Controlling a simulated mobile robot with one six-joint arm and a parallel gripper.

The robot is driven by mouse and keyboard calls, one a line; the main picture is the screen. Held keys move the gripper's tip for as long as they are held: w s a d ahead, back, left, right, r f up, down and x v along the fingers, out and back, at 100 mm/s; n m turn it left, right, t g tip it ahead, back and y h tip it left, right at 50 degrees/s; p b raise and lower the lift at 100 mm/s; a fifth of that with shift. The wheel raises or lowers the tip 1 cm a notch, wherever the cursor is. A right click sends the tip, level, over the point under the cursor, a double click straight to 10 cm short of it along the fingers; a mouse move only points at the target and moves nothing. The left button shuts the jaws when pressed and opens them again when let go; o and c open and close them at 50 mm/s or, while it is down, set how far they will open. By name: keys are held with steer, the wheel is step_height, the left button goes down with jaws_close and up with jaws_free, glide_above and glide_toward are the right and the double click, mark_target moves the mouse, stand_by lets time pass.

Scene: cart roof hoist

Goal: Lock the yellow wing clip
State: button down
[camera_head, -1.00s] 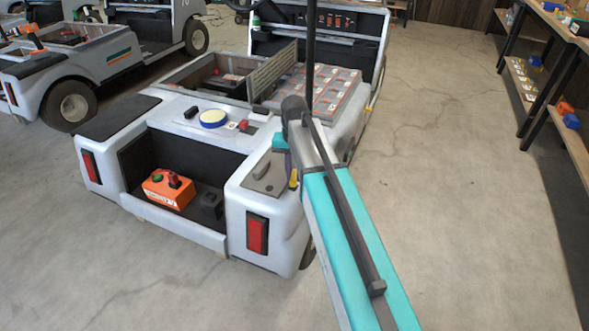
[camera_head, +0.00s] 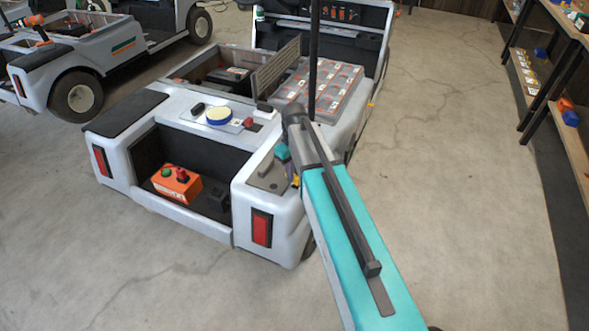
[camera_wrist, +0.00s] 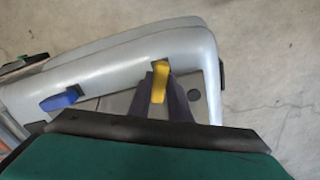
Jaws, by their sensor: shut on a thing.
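The yellow wing clip (camera_wrist: 160,82) stands up from the grey plate on the cart's rear corner in the wrist view. My gripper (camera_wrist: 160,92) has its two dark fingers on either side of it and is shut on it. In the head view only a small bit of the yellow clip (camera_head: 296,181) shows beside my wrist, at the cart's right rear corner. I cannot tell from this whether the clip is locked.
A blue clip (camera_wrist: 62,99) sits to the left on the same cart body. Open floor lies right of the cart, before shelves (camera_head: 560,90).

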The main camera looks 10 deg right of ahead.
steer(key=n, duration=0.1)
steer(key=n+p, duration=0.1)
steer(key=n, duration=0.2)
steer(key=shift+s+a+n+p, duration=0.25)
steer(key=shift+n+p, duration=0.15)
steer(key=c, duration=1.6)
jaws_free()
steer(key=shift+c, duration=0.2)
steer(key=shift+r, duration=0.1)
step_height(320, 180, up, 14)
steer(key=shift+f, duration=0.2)
